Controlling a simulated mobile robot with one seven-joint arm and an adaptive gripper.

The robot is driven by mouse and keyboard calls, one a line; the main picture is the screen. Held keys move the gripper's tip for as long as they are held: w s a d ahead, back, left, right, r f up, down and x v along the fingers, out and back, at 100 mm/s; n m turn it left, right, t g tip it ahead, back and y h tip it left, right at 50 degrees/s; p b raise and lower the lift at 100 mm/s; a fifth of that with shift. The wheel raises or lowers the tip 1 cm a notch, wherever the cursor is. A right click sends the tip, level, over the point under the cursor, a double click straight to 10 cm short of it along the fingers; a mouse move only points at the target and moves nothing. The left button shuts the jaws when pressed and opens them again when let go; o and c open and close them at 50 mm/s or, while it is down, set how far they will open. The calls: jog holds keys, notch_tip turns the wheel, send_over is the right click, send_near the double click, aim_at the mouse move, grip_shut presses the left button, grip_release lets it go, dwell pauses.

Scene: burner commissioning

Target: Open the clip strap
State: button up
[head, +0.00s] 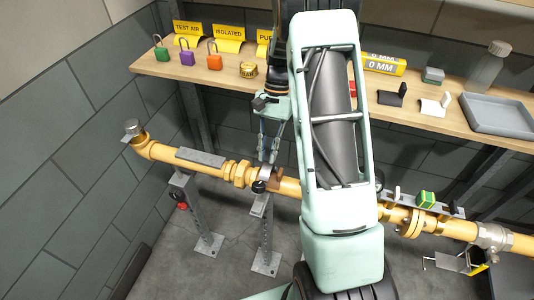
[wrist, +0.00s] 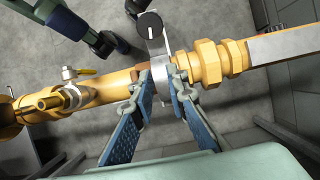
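The clip strap (wrist: 158,46) is a silvery metal band over the yellow pipe (wrist: 105,91), with a round black knob (wrist: 149,25) at its far end in the wrist view. In the head view the strap (head: 266,172) shows partly below my fingertips, with the knob (head: 258,187) on the near side of the pipe. My gripper (wrist: 163,75) points down at the pipe, its blue padded fingers apart, one on either side of the strap. Whether the fingertips touch the strap I cannot tell. A brown block (wrist: 140,68) sits beside the left fingertip.
A wooden shelf (head: 150,66) runs behind the pipe, with padlocks, yellow signs, a bottle (head: 489,67) and a grey tray (head: 498,114). Grey stands (head: 262,235) hold the pipe. A brass valve (wrist: 72,92) lies left of the strap in the wrist view.

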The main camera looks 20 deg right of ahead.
jog(key=o, duration=0.6)
jog(key=v, duration=1.2)
